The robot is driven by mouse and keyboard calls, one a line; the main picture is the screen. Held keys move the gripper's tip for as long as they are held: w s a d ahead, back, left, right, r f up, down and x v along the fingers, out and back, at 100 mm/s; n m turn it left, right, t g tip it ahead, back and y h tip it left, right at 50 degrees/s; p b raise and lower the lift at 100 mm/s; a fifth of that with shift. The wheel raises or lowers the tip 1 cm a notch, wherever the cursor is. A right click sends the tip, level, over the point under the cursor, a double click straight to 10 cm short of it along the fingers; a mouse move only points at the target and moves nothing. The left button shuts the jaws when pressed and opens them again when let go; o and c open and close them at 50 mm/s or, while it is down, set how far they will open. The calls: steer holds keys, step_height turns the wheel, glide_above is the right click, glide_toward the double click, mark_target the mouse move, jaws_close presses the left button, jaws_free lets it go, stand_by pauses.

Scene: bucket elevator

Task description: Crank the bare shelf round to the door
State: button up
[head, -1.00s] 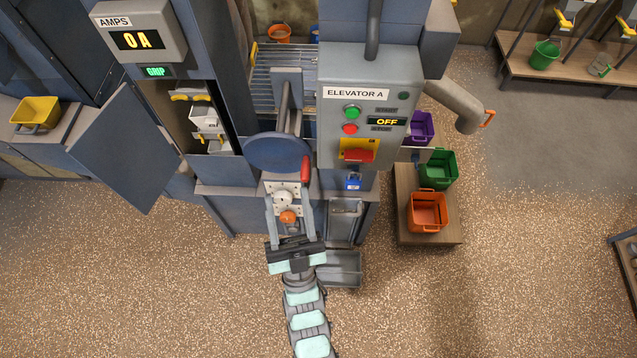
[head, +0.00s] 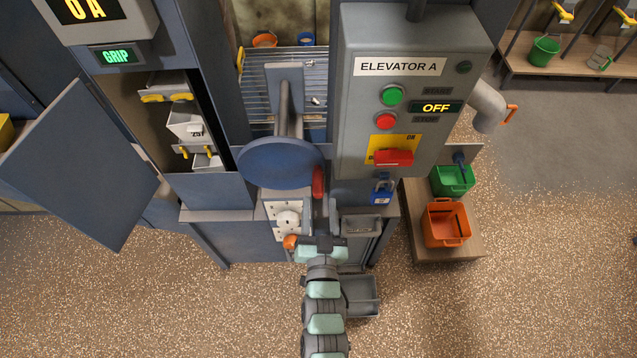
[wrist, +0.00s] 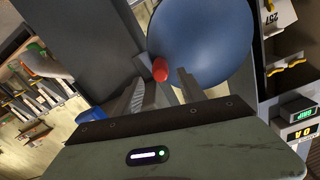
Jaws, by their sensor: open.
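The crank is a blue disc (head: 280,162) with a red handle (head: 318,182) at its lower right edge. My gripper (head: 326,205) is open just below the handle. In the wrist view, the red handle (wrist: 160,70) shows between and just beyond the fingertips of my gripper (wrist: 162,84); I cannot tell whether they touch it. The door (head: 82,165) stands swung open at the left. Another white bucket (head: 207,161) shows partly below.
The ELEVATOR A panel (head: 412,100) reads OFF, with a red switch (head: 393,157) and blue padlock (head: 382,192) close right of the crank. A white plate with an orange knob (head: 290,242) is beside my wrist. Green (head: 452,181) and orange (head: 446,224) buckets stand right.

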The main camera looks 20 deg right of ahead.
mark_target(318, 168)
steer(key=x, duration=0.7)
steer(key=shift+w+a, duration=0.1)
steer(key=shift+c, duration=0.6)
jaws_close()
stand_by(0.7)
